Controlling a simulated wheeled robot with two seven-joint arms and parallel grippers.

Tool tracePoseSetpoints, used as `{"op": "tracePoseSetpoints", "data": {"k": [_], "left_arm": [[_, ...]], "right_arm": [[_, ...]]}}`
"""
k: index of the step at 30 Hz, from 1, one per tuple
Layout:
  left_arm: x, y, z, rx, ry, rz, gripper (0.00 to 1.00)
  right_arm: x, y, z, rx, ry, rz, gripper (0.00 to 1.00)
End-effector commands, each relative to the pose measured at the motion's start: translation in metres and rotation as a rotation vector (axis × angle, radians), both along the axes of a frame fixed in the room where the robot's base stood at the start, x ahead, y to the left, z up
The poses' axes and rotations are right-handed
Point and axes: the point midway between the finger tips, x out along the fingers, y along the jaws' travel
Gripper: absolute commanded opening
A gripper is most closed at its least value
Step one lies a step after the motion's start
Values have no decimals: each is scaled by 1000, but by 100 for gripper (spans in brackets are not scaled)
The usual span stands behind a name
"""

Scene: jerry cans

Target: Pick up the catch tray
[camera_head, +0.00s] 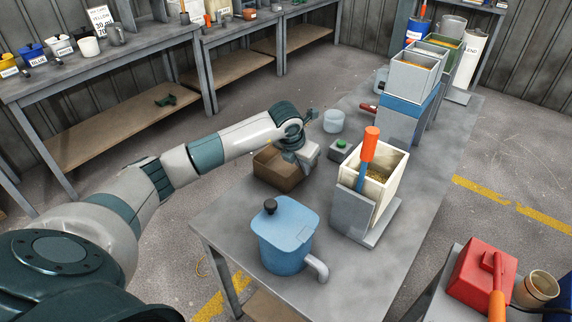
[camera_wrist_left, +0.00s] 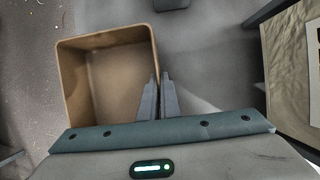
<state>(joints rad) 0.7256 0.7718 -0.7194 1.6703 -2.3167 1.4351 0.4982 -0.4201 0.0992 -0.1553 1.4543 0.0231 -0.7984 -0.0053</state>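The catch tray (camera_head: 272,172) is a brown, open, square box at the left edge of the grey table. In the left wrist view the tray (camera_wrist_left: 76,90) lies left of the fingers, open side up, and looks empty. My left gripper (camera_head: 292,150) is at the tray's far right side. In the wrist view its fingers (camera_wrist_left: 159,78) are close together on either side of the tray's right wall, shut on it. I cannot tell whether the tray rests on the table or is slightly lifted. My right gripper is not in view.
A blue lidded jug (camera_head: 285,238) stands near the table's front. A white bin (camera_head: 368,200) with an orange-handled tool (camera_head: 369,146) stands right of the tray. A green-button box (camera_head: 341,148) and a clear cup (camera_head: 333,121) are behind. Floor is open on the left.

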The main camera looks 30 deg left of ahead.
Motion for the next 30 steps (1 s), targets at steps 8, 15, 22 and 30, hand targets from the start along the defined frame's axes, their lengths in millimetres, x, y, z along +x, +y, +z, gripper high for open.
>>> {"op": "tracePoseSetpoints", "data": {"k": [8, 15, 22, 30], "left_arm": [[0, 0, 1, 0, -2, 0, 0], [1, 0, 15, 0, -3, 0, 0], [1, 1, 51, 1, -6, -1, 0], [1, 0, 90, 0, -4, 0, 0]], "right_arm": [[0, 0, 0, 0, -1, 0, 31], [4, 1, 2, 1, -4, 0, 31], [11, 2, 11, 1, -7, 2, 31], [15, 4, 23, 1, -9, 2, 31]]}}
